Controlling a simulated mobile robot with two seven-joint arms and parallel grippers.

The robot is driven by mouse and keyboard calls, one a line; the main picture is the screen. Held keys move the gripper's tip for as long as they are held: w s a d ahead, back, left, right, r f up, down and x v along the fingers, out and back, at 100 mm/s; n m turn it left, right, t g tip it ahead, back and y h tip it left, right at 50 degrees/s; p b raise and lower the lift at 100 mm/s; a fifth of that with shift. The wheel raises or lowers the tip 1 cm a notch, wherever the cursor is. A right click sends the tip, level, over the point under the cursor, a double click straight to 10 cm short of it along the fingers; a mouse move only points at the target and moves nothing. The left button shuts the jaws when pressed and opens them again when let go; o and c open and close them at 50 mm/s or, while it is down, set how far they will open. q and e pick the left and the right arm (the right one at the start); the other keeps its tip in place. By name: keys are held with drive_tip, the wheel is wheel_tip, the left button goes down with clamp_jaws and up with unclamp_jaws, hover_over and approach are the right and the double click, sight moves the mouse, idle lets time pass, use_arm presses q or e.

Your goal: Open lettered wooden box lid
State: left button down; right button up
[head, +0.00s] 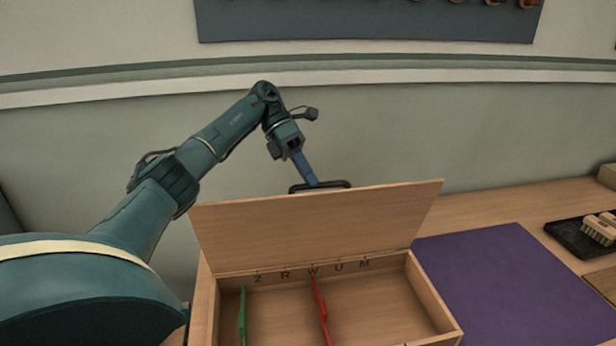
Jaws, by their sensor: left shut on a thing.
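The lettered wooden box (435,293) stands on the table with its lid (315,228) raised and tilted up at the back. The letters 2 R W U M show on the inner back wall, below the hinge line. A green strip (242,315) and a red strip (321,305) stand inside the box. My left gripper (312,180) is behind the lid's top edge, shut on the dark handle (338,184) there. The lid hides part of the handle. My right gripper is not in view.
A purple mat (500,285) lies right of the box. Further right, a brush (599,229) rests on a black tray (568,237). A wall with a dark hanging board (365,22) rises behind the table.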

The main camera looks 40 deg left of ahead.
use_arm(q)
drive_tip(key=shift+w+a+f, duration=0.1)
drive_tip(key=shift+a+f, duration=0.05)
drive_tip(key=shift+f, duration=0.4)
drive_tip(key=shift+w+a+f, duration=0.1)
drive_tip(key=shift+a+f, duration=0.05)
drive_tip(key=shift+f, duration=0.35)
drive_tip(key=c, duration=1.8)
unclamp_jaws()
drive_tip(key=shift+c, duration=0.2)
drive_tip(key=shift+o, duration=1.4)
drive_tip(key=shift+w+a+f, duration=0.25)
drive_tip(key=shift+w, duration=0.05)
drive_tip(key=shift+o, duration=0.5)
wheel_tip(320, 180, up, 10)
drive_tip(key=p, duration=0.1)
drive_tip(key=shift+r, duration=0.2)
